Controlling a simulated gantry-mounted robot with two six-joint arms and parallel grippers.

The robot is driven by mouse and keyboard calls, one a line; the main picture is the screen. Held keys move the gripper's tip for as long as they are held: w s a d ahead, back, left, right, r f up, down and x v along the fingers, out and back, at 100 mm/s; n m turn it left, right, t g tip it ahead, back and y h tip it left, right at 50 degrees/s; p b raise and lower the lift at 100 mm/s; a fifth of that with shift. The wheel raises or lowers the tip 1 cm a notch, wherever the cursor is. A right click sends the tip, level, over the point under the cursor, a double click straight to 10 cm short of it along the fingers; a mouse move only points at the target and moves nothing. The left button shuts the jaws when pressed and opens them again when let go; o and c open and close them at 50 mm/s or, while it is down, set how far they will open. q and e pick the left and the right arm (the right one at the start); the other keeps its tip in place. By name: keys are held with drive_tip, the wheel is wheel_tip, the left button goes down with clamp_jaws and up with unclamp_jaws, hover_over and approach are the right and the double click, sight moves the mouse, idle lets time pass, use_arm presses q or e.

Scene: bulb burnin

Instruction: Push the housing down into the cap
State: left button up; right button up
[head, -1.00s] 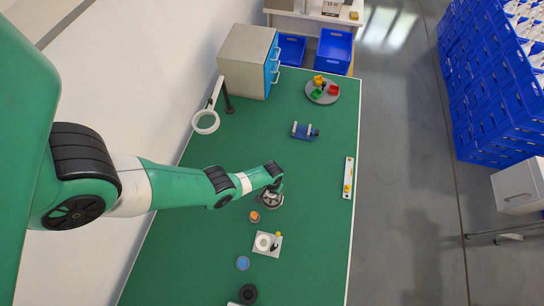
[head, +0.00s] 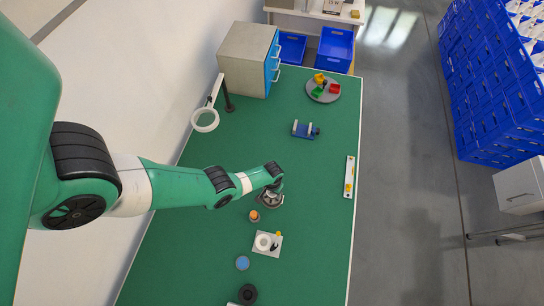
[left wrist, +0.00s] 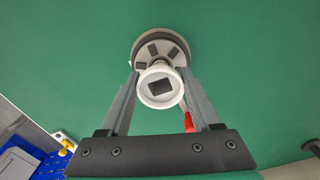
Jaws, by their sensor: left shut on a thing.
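My left gripper (head: 272,190) points down over a round grey base (head: 270,202) near the middle of the green table. In the left wrist view, the left gripper (left wrist: 162,92) is shut on a white round part with a dark square on its end (left wrist: 160,87), which looks like the housing. Right behind it is a round grey-and-white holder (left wrist: 150,42) with dark pads, in line with the part. I cannot tell the cap apart there, nor how deep the part sits; the white part hides the join. My right gripper is not in view.
An orange-topped cup (head: 254,216), a white plate fixture (head: 274,251), a blue disc (head: 242,263) and a black round part (head: 248,294) lie nearby. A blue vise (head: 305,132), a turntable of bins (head: 312,97) and a ring lamp (head: 196,124) stand farther back. The table's right side is mostly clear.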

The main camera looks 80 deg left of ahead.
use_arm(q)
drive_tip(key=shift+f+b, duration=0.8)
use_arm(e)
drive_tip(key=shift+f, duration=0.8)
use_arm(q)
drive_tip(key=o, duration=1.4)
